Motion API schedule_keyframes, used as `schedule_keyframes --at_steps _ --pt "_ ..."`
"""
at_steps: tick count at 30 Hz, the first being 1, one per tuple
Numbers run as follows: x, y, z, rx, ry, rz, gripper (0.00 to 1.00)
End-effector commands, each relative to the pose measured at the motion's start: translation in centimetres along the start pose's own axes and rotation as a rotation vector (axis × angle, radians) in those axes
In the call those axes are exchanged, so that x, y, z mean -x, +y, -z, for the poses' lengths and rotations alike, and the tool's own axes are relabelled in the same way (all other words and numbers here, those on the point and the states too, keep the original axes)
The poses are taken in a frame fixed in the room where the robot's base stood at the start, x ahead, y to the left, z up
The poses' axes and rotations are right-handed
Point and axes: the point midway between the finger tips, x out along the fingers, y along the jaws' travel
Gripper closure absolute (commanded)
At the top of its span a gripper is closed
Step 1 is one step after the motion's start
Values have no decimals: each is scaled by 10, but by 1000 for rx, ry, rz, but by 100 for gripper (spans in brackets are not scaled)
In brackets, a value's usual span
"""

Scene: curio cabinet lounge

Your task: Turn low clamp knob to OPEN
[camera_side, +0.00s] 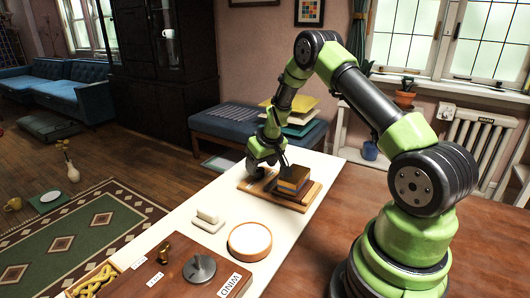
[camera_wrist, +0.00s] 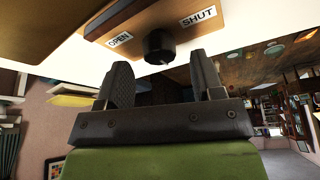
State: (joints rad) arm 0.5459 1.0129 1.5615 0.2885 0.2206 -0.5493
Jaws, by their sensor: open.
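The black clamp knob (camera_wrist: 159,46) is on a wooden board (camera_wrist: 190,30) in the wrist view. An OPEN label (camera_wrist: 120,39) is to its left and a SHUT label (camera_wrist: 198,17) to its right. Which label the knob points to cannot be told. My gripper (camera_wrist: 167,78) is open, its two dark fingers apart and short of the knob, with nothing between them. In the side view my gripper (camera_side: 262,160) is low at the far-left end of the wooden board (camera_side: 305,205); the knob cannot be made out there.
A round wooden-rimmed dish (camera_side: 250,241) and a white block (camera_side: 207,216) stand nearer on the white counter. A WIND panel with a grey knob (camera_side: 199,268) is at the front. Counter space between dish and board is clear.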

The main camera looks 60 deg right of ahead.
Motion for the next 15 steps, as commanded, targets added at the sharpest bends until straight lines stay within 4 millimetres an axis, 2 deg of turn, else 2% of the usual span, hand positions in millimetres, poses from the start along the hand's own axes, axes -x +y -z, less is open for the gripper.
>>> schedule_keyframes --at_steps 3,9,15 --pt "24 0 1 0 3 0 39" --pt "59 0 0 0 3 -1 39" --pt "77 0 0 0 1 0 39"
